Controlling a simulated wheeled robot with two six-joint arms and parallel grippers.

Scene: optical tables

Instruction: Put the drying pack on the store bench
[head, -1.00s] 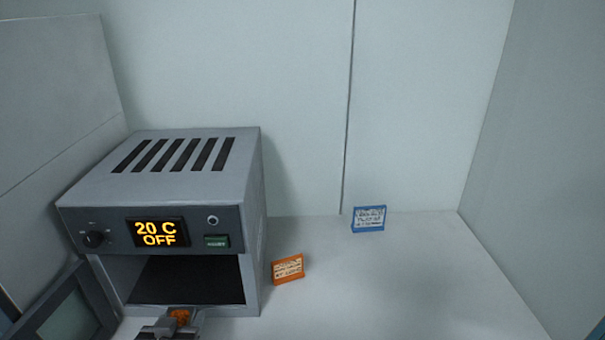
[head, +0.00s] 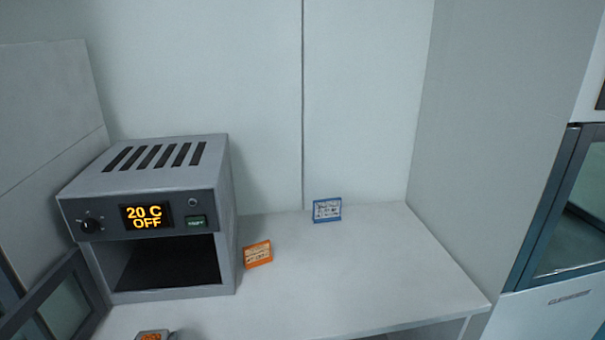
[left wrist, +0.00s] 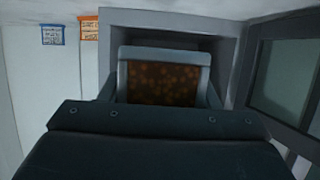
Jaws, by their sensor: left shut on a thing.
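The drying pack (left wrist: 163,82) is a grey frame with a window of brown-orange beads, seen in the left wrist view. My left gripper (left wrist: 160,103) is shut on it. In the head view only the top of the pack (head: 151,337) shows at the bottom edge, in front of the oven; the gripper is mostly cut off there. The oven (head: 150,215) is grey, reads "20 C OFF", and its chamber looks empty. My right gripper is not in view. I cannot tell whether the white bench (head: 350,260) under the oven is the store bench.
The oven door (head: 65,305) stands open at the left. An orange-framed card (head: 257,254) and a blue-framed card (head: 327,209) stand on the bench. The bench right of them is clear. A glass-doored cabinet (head: 570,215) stands beyond the side panel at the right.

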